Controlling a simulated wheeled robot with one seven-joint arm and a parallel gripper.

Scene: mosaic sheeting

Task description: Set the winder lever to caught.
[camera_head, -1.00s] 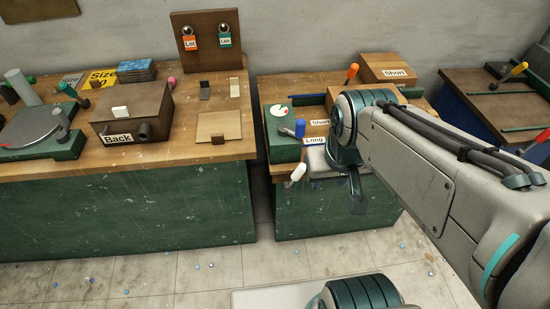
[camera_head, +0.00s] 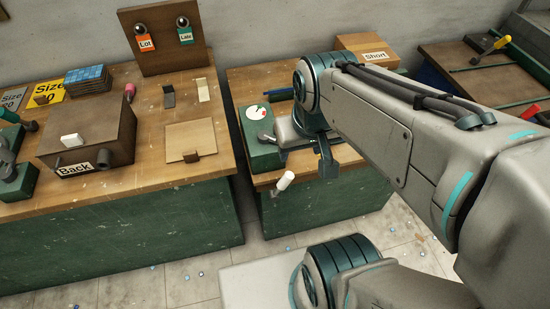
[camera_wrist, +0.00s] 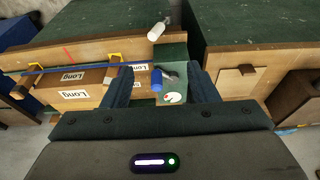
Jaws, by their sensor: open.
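A green winder box (camera_head: 262,153) with a white dial (camera_head: 258,112) stands at the left front corner of the right bench. In the wrist view the box (camera_wrist: 175,53) shows a blue-handled lever (camera_wrist: 157,80) beside the dial (camera_wrist: 173,98) and a white handle (camera_wrist: 157,31) at its front. The white handle (camera_head: 285,181) sticks out at the bench front in the head view. The frames do not show which handle is the winder lever. My gripper (camera_wrist: 160,72) is open and empty above the box, the blue handle appearing between its fingers. My arm hides the blue handle in the head view.
Boxes labelled Long (camera_wrist: 75,95) lie beside the winder box, with a blue bar (camera_wrist: 70,69) above them. A box labelled Short (camera_head: 352,44) stands at the back. The left bench holds a brown Back box (camera_head: 110,130). A narrow gap separates the benches.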

